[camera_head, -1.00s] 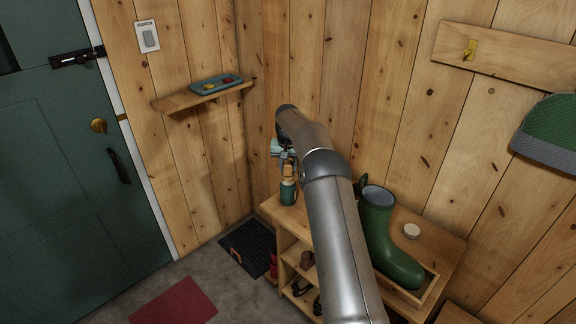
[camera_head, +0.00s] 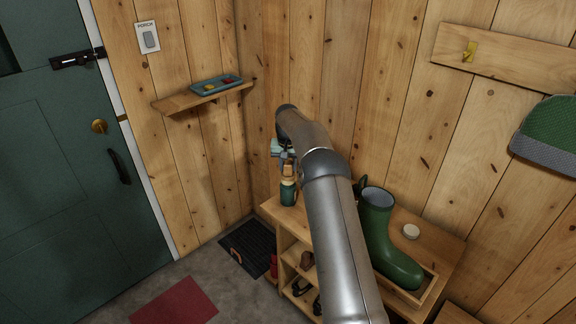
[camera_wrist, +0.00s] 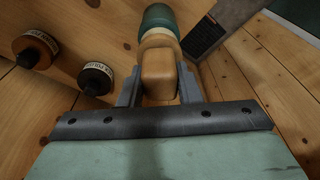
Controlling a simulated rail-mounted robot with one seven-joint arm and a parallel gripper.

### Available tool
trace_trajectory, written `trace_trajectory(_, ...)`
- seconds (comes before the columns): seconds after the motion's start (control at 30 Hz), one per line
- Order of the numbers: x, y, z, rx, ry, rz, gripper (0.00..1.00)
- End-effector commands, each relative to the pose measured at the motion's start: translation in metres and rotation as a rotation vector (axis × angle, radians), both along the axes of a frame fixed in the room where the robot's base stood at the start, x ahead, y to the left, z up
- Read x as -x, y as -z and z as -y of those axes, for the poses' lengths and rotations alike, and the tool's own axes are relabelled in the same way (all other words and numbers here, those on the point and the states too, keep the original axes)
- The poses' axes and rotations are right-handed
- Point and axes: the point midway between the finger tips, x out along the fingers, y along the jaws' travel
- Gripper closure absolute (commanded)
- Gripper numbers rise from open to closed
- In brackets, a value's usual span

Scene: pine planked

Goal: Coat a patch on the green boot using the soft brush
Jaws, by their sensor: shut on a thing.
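My gripper (camera_head: 286,163) is at the bench's left end, well apart from the boot. In the wrist view my gripper (camera_wrist: 158,82) is shut on a tan wooden handle (camera_wrist: 158,70) with a pale collar and a green rounded part beyond it. This seems to be the soft brush (camera_head: 288,194); its bristles cannot be made out. I cannot tell whether its lower end touches the bench.
Two labelled round containers, one brown (camera_wrist: 36,50) and one dark (camera_wrist: 96,78), stand left of my gripper in the wrist view. A small white round thing (camera_head: 411,231) lies right of the boot. A wall shelf (camera_head: 170,103) holds a blue tray (camera_head: 205,91).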

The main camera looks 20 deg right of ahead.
Motion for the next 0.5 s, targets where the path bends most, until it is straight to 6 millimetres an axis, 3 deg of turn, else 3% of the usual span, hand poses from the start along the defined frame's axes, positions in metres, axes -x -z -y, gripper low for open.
trace_trajectory(0.5,-0.001,-0.048,0.000,0.002,0.000,0.005,0.88)
